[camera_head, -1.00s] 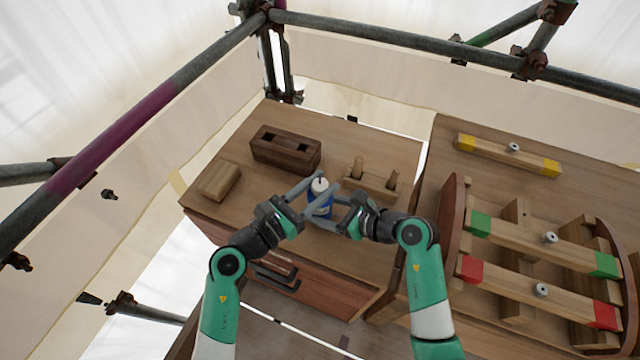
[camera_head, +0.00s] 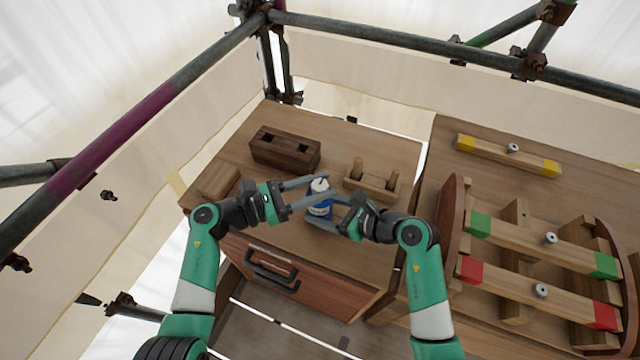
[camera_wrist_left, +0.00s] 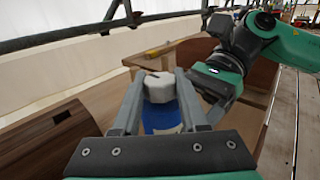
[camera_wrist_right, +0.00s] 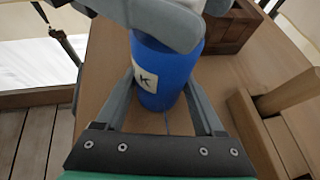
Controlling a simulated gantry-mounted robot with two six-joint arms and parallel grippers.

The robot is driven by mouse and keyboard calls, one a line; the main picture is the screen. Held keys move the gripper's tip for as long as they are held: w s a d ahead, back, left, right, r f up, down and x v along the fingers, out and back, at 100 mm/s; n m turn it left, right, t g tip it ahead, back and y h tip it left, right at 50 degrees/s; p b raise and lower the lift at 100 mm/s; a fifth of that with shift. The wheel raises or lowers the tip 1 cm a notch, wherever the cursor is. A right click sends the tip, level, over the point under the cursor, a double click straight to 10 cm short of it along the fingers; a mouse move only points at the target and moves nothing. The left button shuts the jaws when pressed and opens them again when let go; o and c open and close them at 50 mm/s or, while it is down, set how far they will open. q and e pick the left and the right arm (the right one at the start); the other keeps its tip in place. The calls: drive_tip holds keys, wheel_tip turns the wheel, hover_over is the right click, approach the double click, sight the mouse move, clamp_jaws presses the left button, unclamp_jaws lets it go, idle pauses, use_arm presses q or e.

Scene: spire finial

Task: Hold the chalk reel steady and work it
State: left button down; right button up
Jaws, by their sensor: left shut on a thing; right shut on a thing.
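The chalk reel (camera_head: 319,211) is a blue cylinder with a white cap (camera_head: 319,184), standing upright near the middle of the left bench. My left gripper (camera_head: 317,189) reaches in from the left and is shut on the white cap. The left wrist view shows the cap (camera_wrist_left: 159,88) between its fingers. My right gripper (camera_head: 318,212) reaches in from the right, lower down, and is shut on the blue body. The right wrist view shows the body (camera_wrist_right: 165,75) with a "K" label between its fingers; the left gripper's fingers (camera_wrist_right: 165,18) cover its top.
A dark slotted block (camera_head: 286,150) and a small wooden block (camera_head: 219,180) lie behind and left. A drawer handle (camera_head: 271,272) is below. A rack with colour-ended beams (camera_head: 540,245) stands right.

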use_arm(q)
drive_tip(key=shift+f, duration=0.1)
drive_tip(key=shift+c, duration=2.1)
unclamp_jaws()
drive_tip(key=v, duration=1.2)
drive_tip(key=shift+s, duration=0.1)
